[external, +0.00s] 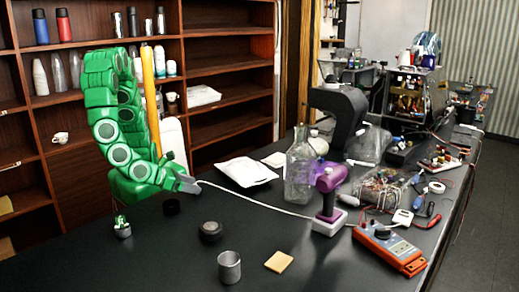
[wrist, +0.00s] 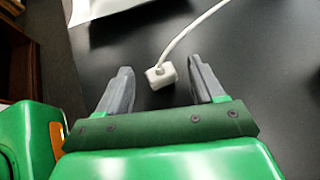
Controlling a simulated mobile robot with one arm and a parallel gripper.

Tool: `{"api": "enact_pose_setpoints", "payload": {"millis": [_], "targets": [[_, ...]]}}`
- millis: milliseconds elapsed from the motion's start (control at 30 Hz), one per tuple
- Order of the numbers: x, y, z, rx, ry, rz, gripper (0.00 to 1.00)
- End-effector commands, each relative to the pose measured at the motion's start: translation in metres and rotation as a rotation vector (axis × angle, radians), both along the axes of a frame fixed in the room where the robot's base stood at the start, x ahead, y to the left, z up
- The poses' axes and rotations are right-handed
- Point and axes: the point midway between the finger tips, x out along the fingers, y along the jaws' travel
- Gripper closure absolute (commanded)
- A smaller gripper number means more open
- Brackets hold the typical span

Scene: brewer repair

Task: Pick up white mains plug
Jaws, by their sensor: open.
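The white mains plug (wrist: 161,77) lies on the black table, with its white cable (wrist: 190,30) running up and right in the wrist view. My gripper (wrist: 159,68) is open, and the plug shows between its two grey fingertips. I cannot tell from this how high the fingers are above the plug or whether they touch it. In the external view my gripper (external: 188,184) is low over the left part of the table. The plug is hidden behind it there, and the cable emerges at its right.
A white packet (external: 246,172) lies behind the cable. A glass bottle (external: 299,170), a purple device on a white base (external: 327,195) and an orange multimeter (external: 389,249) stand to the right. A dark round part (external: 210,232), metal cup (external: 229,267) and tan square (external: 279,262) are in front.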

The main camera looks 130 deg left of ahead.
Motion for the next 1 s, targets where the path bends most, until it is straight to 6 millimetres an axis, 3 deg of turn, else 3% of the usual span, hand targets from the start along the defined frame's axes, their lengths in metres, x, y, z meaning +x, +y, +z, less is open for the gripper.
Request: {"api": "enact_pose_setpoints", "payload": {"millis": [367, 767, 1000], "targets": [[0.0024, 0.0046, -0.0031, -0.002, 0.0, -0.001, 0.33], [0.0024, 0.0044, -0.0029, -0.002, 0.0, 0.0, 0.93], [0.0024, 0.0045, -0.0023, -0.002, 0.0, 0.0, 0.93]]}}
